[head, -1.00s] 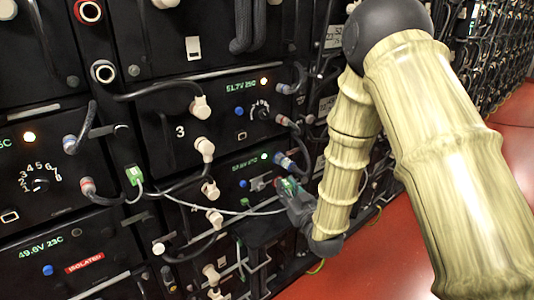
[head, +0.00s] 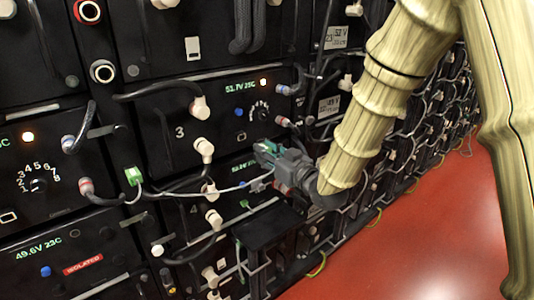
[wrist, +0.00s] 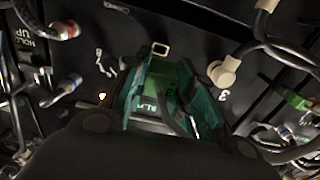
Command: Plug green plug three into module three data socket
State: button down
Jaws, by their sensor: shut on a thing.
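Module three (head: 180,155) is the black unit marked 3, with a lit display, a knob and an orange light. Its small pale-rimmed rectangular data socket (head: 241,135) also shows at the top of the wrist view (wrist: 160,48). My gripper (head: 266,153) is in front of the lower right of this module. In the wrist view, its teal fingers are shut on a green plug (wrist: 170,88). The plug is apart from the socket in the picture; its depth to the panel is unclear. A thin grey cable runs left from it. The plug's front end is hidden.
Another green plug (head: 133,175) sits on the left unit, at the cable's other end. Pale elbow connectors (head: 205,148) and black cables stand out at the left. Red-ringed connectors (head: 283,121) are at the right. A black ledge (head: 262,222) juts out below. Red floor is free at right.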

jog(key=shift+x, duration=2.8)
jog(key=shift+x, duration=1.55)
jog(key=c, duration=1.1)
grip_release()
jog(key=shift+a, duration=0.1)
jog(key=v, duration=1.2)
